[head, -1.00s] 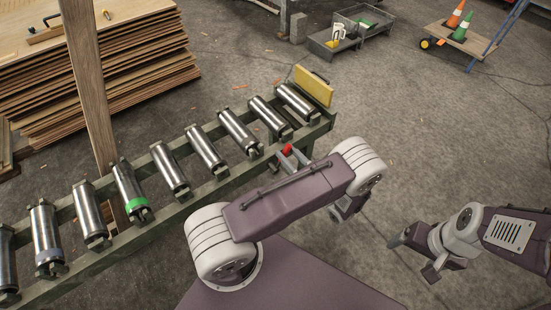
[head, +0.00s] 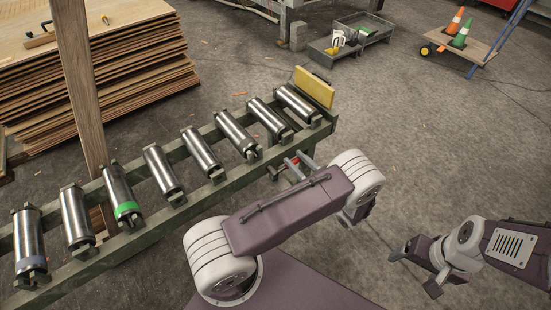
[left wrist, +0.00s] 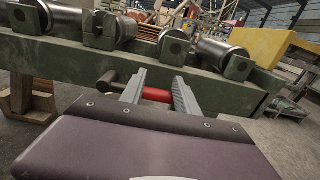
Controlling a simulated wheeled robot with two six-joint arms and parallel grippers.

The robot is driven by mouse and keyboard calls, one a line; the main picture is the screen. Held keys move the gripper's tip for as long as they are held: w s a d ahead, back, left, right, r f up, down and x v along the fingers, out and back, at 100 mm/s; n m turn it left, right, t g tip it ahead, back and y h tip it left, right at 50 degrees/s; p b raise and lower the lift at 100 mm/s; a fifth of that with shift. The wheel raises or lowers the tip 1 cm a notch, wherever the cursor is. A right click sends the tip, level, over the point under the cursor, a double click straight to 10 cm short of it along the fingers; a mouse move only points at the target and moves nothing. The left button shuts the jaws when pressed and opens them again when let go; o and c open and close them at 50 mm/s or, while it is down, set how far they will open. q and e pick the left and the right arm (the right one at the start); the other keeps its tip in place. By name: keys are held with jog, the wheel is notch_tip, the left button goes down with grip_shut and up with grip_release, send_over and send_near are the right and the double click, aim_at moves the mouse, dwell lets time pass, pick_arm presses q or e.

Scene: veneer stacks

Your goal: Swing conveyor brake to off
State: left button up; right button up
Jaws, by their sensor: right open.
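The brake's red handle (head: 294,161) is at the side rail near the far right end of the roller conveyor (head: 222,188). My left gripper (head: 297,163) reaches it from the front right, with its two grey fingers apart. In the left wrist view the red handle (left wrist: 157,95) lies crosswise between the fingers (left wrist: 158,88). I cannot tell whether either finger touches it. The rest of the brake lever is mostly hidden. My right gripper (head: 412,272) is open and empty, low over the floor at the right.
A yellow end plate (head: 313,88) stands at the conveyor's right end. A wooden post (head: 80,90) and veneer stacks (head: 100,75) are behind the conveyor. Grey trays (head: 365,30) and a cart with cones (head: 460,42) stand farther back. The floor at centre right is clear.

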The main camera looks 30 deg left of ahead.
pick_arm(q)
jog(key=v, duration=0.7)
jog(key=shift+b, duration=0.3)
jog(key=shift+a, duration=0.1)
